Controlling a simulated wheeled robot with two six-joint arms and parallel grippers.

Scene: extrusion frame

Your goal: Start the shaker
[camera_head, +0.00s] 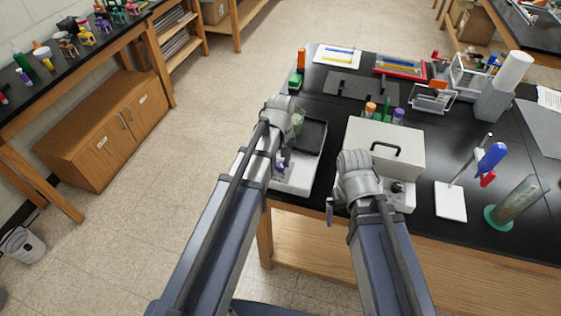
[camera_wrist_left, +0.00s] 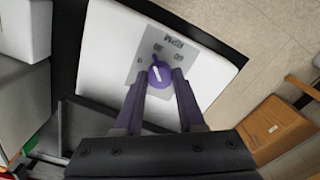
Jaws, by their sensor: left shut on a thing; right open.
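The shaker (camera_head: 297,178) stands at the near left corner of the black bench, with a white body and a dark platform (camera_head: 312,136). Its RPM dial shows in the left wrist view as a purple knob (camera_wrist_left: 158,74) with a white pointer, on a grey label plate (camera_wrist_left: 150,53) with upside-down markings. My left gripper (camera_wrist_left: 159,79) is shut on the knob, one finger on each side. In the head view my left gripper (camera_head: 282,165) is over the shaker's front, and my arm hides part of it. My right gripper (camera_head: 332,210) is open near the bench's front edge, mostly hidden by its wrist.
A greenish vessel (camera_head: 298,121) shows by the shaker platform. A white box with a black handle (camera_head: 410,147) stands right of the shaker, close to my right wrist.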

